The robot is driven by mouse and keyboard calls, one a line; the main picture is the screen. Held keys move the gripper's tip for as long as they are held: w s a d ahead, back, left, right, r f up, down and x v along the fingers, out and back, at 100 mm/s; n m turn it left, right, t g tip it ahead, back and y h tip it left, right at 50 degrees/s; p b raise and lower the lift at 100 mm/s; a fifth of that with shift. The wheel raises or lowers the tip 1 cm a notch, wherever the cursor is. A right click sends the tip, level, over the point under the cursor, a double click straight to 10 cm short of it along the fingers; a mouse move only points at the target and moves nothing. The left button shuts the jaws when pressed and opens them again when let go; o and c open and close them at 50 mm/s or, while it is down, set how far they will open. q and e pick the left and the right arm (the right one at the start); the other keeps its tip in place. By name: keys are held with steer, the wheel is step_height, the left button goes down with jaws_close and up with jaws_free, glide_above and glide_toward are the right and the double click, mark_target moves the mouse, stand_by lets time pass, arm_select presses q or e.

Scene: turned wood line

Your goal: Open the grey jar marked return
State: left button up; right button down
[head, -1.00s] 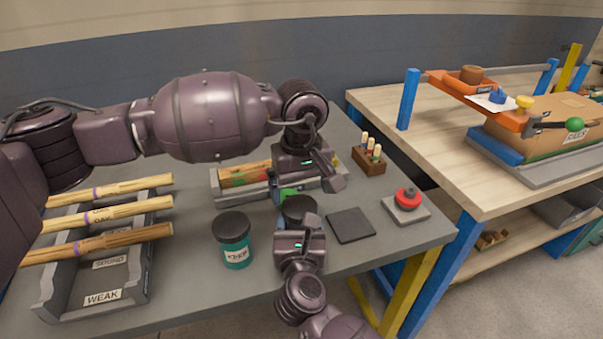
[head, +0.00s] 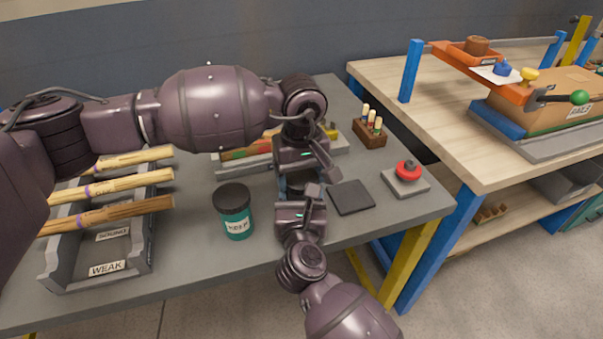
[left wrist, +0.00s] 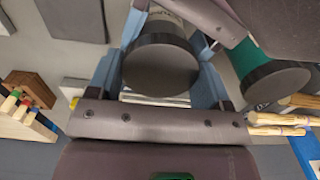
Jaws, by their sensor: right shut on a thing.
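A jar with a dark lid (left wrist: 160,65) stands between my grippers on the grey bench; a strip of pale label (left wrist: 168,12) shows but I cannot read it. My left gripper (left wrist: 160,80) comes down from above, its blue pads on either side of the lid, close to it, with no clear grip. In the head view, the left gripper (head: 305,172) hides much of the jar. My right gripper (head: 300,192) is shut on the jar's body from the near side; the contact is mostly hidden. A teal jar marked KEEP (head: 235,222), lid on, stands to the left.
A dark square mat (head: 350,198) and a red button (head: 408,170) lie right of the jar. A small peg block (head: 369,134) stands behind them. A grey tray marked WEAK (head: 106,269) with turned sticks is at left. A wooden bench (head: 450,130) stands at right.

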arm_select(q)
steer(key=shift+d, duration=0.1)
steer(key=shift+c, duration=0.6)
arm_select(e)
steer(key=shift+a, duration=0.2)
arm_select(q)
steer(key=shift+r+n, duration=0.1)
steer(key=shift+n, duration=0.2)
arm_select(e)
steer(key=shift+s, duration=0.1)
arm_select(q)
steer(key=n, duration=0.6)
steer(key=shift+w+d+r, duration=0.1)
arm_select(e)
steer(key=shift+a+r, duration=0.1)
steer(key=shift+a, duration=0.05)
arm_select(q)
steer(key=o, duration=1)
steer(key=shift+s, duration=0.2)
arm_select(e)
steer(key=shift+d, duration=0.35)
